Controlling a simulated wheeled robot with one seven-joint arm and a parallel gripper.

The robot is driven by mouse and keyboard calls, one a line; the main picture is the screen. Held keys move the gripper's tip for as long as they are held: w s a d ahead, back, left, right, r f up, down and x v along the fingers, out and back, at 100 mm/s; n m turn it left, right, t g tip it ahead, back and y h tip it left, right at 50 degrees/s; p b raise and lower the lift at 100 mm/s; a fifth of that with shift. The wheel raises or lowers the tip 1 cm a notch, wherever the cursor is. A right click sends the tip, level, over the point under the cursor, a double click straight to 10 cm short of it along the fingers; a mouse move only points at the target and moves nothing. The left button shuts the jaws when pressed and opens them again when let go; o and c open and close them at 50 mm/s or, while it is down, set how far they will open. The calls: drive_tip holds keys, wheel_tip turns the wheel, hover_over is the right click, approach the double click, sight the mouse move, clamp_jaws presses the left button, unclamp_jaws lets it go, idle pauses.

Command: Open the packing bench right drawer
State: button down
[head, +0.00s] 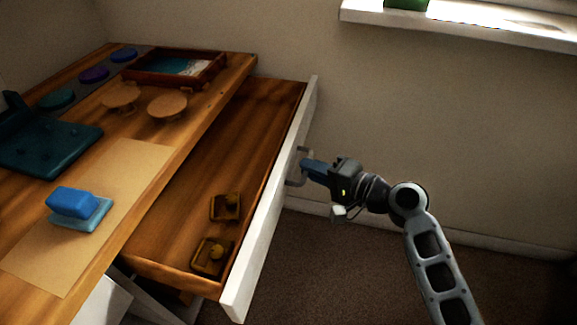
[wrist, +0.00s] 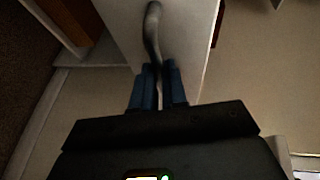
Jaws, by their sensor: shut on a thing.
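The packing bench right drawer (head: 200,185) stands well out from the bench in the head view, its wooden inside showing. Its white front (head: 270,205) carries a grey metal handle (head: 293,170). My gripper (head: 306,166) is shut on this handle, coming from the right. In the wrist view the curved handle (wrist: 152,32) runs down between the blue fingers of my gripper (wrist: 159,80), against the pale drawer front (wrist: 187,40). Two small brown-yellow pieces (head: 226,207) lie in the drawer's near end.
The bench top (head: 190,140) holds a wooden tray (head: 150,67), round discs, a blue block (head: 72,202) on a light blue base, and a teal stand (head: 50,148). A white window sill (head: 460,20) is at the upper right. Carpet (head: 330,270) lies open below the drawer.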

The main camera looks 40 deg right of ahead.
drive_tip(key=shift+s+d, duration=0.65)
drive_tip(key=shift+s, duration=0.25)
drive_tip(key=c, duration=1.2)
unclamp_jaws()
drive_tip(key=shift+o, duration=0.2)
drive_tip(key=v, duration=0.7)
drive_tip(key=shift+s, duration=0.4)
